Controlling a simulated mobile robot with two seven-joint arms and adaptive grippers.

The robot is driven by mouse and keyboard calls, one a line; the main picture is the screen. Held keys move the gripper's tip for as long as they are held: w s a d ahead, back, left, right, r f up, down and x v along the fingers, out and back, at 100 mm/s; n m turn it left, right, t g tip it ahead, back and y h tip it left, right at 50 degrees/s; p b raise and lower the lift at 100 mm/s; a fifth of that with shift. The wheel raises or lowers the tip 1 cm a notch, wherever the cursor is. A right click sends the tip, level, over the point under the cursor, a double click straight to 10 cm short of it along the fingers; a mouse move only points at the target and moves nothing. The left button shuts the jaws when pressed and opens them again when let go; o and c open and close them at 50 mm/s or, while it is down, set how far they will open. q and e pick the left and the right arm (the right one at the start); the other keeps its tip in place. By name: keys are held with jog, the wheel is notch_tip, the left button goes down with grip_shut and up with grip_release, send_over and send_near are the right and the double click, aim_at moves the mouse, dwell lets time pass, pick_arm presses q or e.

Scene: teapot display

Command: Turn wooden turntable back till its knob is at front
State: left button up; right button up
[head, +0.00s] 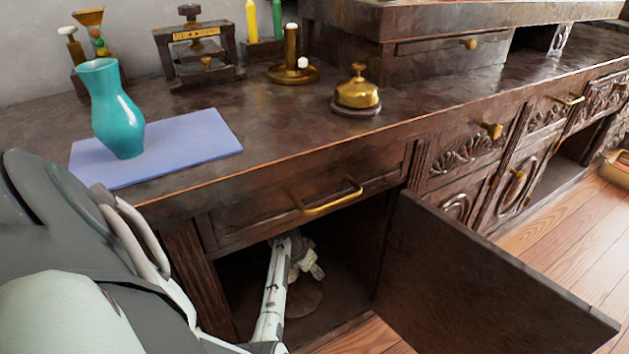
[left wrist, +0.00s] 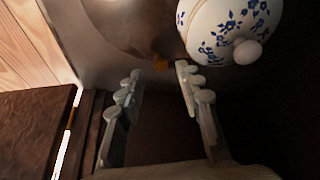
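The wooden turntable (left wrist: 140,32) is a brown disc at the top of the left wrist view. In the head view its round plate (head: 304,298) shows dimly inside the open cabinet. A small orange-brown knob (left wrist: 161,62) sits at its near edge. A white teapot with blue flowers (left wrist: 222,22) stands over the disc at the upper right. My left gripper (left wrist: 159,72) is open, its fingertips on either side of the knob, with gaps visible. Whether a finger touches it cannot be told. In the head view my left arm reaches into the cabinet. My right gripper is not in view.
The open cabinet door (head: 480,285) stands right of the opening. A drawer with a brass handle (head: 328,197) is above it. A teal vase (head: 116,110) on a blue mat (head: 205,140) and a brass bell (head: 357,92) stand on the countertop (head: 280,125).

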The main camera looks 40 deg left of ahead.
pick_arm(q)
jog(key=shift+b+x, duration=0.6)
jog(key=shift+x, duration=1.15)
jog(key=shift+c, duration=0.2)
grip_shut()
